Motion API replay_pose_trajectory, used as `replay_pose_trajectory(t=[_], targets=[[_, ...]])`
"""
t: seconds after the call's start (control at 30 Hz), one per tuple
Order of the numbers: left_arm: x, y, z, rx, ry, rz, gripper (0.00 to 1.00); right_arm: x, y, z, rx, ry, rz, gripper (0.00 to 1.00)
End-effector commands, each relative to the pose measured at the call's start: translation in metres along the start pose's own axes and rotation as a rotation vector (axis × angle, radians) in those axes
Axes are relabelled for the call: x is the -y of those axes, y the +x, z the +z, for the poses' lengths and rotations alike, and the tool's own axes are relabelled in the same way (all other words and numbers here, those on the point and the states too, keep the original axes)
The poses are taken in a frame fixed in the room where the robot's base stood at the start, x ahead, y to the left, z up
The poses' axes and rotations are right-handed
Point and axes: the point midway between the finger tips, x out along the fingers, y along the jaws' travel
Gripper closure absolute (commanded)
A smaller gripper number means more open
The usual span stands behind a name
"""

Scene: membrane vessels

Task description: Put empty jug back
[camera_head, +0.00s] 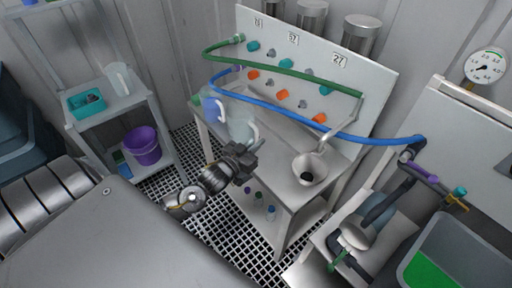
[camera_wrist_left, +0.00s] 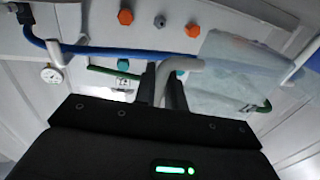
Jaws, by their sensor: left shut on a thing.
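A translucent pale jug (camera_head: 241,128) with a white handle is at the front of the white bench, just above or at its surface; I cannot tell if it touches. My left gripper (camera_head: 248,153) is shut on its handle. In the left wrist view the jug (camera_wrist_left: 232,75) is seen to the right of the fingers, and its pale handle passes between the fingertips of my left gripper (camera_wrist_left: 162,85). No liquid is clearly visible in it. A second jug (camera_head: 212,107) with blue contents stands on the bench to its left. My right gripper is out of view.
Blue (camera_head: 300,120) and green (camera_head: 290,72) hoses cross the panel behind. A shelf at left holds another clear jug (camera_head: 121,79), a teal bin (camera_head: 86,103) and a purple bucket (camera_head: 142,146).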

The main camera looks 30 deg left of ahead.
Motion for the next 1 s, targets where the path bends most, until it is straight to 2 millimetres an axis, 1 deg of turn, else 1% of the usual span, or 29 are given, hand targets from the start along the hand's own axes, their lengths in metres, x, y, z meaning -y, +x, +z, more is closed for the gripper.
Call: replay_pose_trajectory(t=[0.03,0.1,0.2,0.47,0.5,0.6,0.7,0.8,1.0], targets=[[0.004,0.007,0.008,-0.002,0.002,-0.002,1.0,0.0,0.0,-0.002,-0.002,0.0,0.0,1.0],[0.008,0.013,0.017,-0.003,0.002,-0.001,1.0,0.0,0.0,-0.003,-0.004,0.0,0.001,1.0],[0.012,0.019,0.026,-0.003,0.0,-0.001,1.0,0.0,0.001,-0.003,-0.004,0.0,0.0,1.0],[0.015,0.024,0.033,-0.003,0.001,-0.001,1.0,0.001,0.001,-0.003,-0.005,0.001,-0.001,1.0],[0.017,0.027,0.037,-0.003,0.001,-0.001,1.0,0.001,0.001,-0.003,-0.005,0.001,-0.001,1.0],[0.016,0.025,0.052,0.0,0.0,-0.001,1.0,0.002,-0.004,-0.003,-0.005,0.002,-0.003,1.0],[0.016,0.025,0.062,-0.002,0.0,-0.001,1.0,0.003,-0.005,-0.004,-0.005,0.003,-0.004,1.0],[0.016,0.025,0.066,-0.003,0.0,0.0,1.0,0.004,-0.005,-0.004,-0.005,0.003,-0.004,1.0],[0.016,0.025,0.066,-0.003,0.0,0.0,1.0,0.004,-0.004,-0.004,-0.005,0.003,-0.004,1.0]])
